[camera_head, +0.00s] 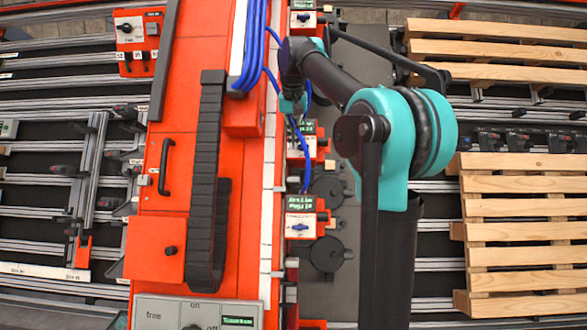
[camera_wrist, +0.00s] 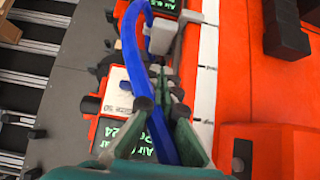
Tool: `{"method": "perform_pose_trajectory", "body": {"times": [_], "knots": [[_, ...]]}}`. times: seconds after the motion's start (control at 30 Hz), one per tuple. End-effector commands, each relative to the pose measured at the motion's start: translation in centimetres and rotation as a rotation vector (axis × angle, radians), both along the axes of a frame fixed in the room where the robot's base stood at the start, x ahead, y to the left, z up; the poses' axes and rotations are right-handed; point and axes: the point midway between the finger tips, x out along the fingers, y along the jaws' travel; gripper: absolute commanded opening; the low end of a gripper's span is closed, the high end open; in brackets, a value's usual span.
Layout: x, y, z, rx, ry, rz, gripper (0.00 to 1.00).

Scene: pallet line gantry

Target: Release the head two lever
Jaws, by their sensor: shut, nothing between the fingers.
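My gripper (camera_wrist: 161,80) is shut and empty, pointing down over the row of head units in the wrist view. In the head view my gripper (camera_head: 295,116) is at the right side of the orange gantry, just above the middle head unit (camera_head: 304,153). That unit, with its display and white panel, also shows under my fingers in the wrist view (camera_wrist: 88,104). A similar unit (camera_head: 306,204) below has a blue lever (camera_head: 299,227). The head numbers are not readable.
The orange gantry beam (camera_head: 150,215) carries a black cable chain (camera_head: 208,170) and handle. Blue hoses (camera_head: 249,50) hang beside my gripper. Wooden pallets (camera_head: 520,205) lie at right on rails. A control panel (camera_head: 165,312) is at the bottom left.

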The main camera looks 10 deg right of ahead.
Motion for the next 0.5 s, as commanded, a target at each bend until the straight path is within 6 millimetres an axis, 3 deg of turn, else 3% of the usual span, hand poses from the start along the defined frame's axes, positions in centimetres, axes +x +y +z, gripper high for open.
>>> {"method": "perform_pose_trajectory", "body": {"times": [0.3,0.5], "knots": [[1.7,-0.4,-6.0,0.000,0.000,0.000,0.00],[0.3,-0.1,-8.2,0.000,0.000,0.000,0.00]]}}
